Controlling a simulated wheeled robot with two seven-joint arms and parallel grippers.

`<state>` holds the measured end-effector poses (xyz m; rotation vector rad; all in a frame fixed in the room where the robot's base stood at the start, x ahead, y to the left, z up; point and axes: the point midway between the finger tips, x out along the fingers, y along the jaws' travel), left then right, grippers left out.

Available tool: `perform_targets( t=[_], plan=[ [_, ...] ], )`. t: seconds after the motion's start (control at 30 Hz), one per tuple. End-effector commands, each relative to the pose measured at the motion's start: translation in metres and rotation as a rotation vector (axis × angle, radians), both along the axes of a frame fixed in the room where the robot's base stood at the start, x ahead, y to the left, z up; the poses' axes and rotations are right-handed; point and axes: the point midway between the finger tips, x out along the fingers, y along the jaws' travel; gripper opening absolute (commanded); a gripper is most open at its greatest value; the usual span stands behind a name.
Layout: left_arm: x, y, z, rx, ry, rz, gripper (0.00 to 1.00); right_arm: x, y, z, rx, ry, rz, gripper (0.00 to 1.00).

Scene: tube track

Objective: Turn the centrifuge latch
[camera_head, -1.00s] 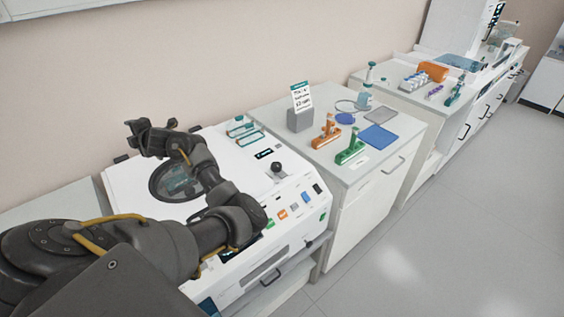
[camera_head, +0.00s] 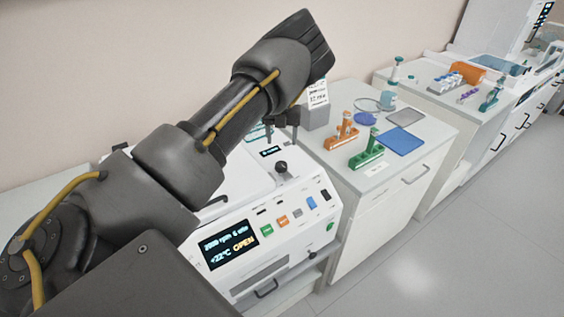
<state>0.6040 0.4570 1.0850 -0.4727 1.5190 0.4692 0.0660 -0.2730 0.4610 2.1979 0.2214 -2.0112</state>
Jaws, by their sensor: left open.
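The wrist partly hides the gripper. My right gripper is not in view.
To the right, a white cabinet top holds a grey sign block (camera_head: 317,112), an orange rack (camera_head: 341,133), a green rack (camera_head: 367,150) and a blue mat (camera_head: 401,140). Colored buttons line the centrifuge front. The floor (camera_head: 450,260) at right is clear.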

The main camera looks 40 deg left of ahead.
Motion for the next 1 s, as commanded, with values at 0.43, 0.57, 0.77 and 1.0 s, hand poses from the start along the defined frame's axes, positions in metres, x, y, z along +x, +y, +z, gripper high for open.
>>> perform_targets(
  t=[0.43,0.57,0.77,1.0],
  plan=[
    [-0.003,0.003,-0.071,0.000,0.005,0.003,0.61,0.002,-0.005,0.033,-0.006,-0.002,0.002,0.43],
    [-0.003,0.003,-0.090,0.001,0.003,0.003,0.61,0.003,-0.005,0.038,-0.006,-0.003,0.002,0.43],
    [-0.002,0.002,-0.104,0.000,0.001,0.003,0.61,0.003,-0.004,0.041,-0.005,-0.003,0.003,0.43],
    [-0.002,0.003,-0.106,0.002,0.001,0.004,0.61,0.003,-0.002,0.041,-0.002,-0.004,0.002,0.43]
  ],
)
